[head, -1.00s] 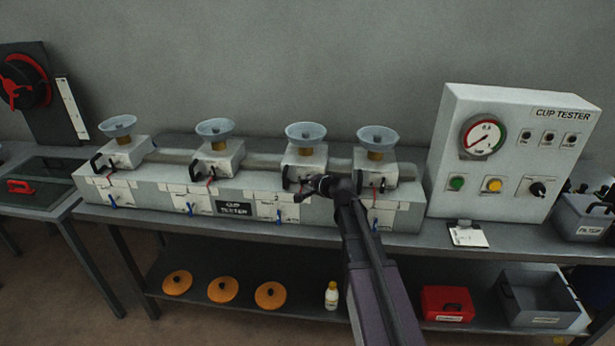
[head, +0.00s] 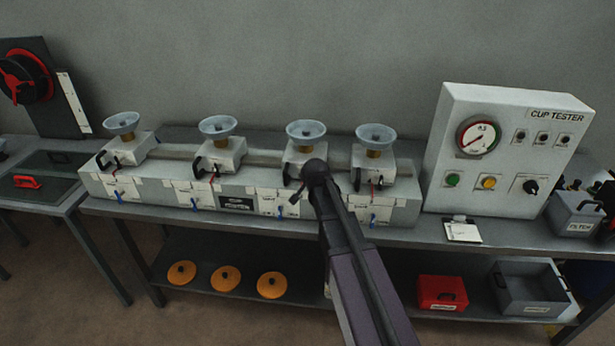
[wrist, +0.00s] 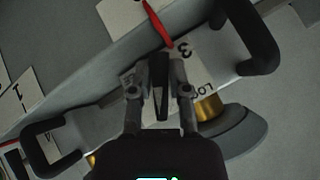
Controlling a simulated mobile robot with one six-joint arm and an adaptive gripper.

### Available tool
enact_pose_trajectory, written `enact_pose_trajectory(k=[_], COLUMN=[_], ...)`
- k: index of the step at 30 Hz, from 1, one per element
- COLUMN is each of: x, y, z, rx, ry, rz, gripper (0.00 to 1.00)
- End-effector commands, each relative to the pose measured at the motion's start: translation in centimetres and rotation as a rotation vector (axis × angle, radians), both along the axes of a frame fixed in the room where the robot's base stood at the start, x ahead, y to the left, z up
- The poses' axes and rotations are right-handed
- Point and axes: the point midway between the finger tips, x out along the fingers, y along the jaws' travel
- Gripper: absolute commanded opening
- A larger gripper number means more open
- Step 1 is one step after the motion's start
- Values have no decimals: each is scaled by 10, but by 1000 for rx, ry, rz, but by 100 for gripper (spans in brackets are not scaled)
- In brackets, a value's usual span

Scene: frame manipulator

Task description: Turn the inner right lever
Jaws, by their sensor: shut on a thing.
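The inner right station is the third from the left, with a white block (head: 303,157) under a pale bowl (head: 306,131). In the wrist view its red lever (wrist: 158,24) lies beside a black handle (wrist: 262,35) and a white label (wrist: 185,62) with a 3.
The neighbouring station's handle (wrist: 45,150) is close to my gripper in the wrist view. The gauge box (head: 510,150) stands to the right. The wall panel is behind. Orange lids (head: 226,279) and a red box (head: 442,293) are on the lower shelf.

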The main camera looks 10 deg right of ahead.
Motion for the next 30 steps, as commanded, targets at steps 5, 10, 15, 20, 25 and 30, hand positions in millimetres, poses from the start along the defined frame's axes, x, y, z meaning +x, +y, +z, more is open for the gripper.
enact_pose_trajectory(k=[5,10,15,20,25,30], x=[0,0,-1,-1,-2,-2], y=[1,1,1,0,0,-1], z=[0,-2,-2,-2,-1,-1], rx=[-130,-254,-356,-422,-457,-467], ry=[48,89,122,144,158,160], rz=[1,0,-1,-1,-2,-2], gripper=[0,0,0,0,0,0])
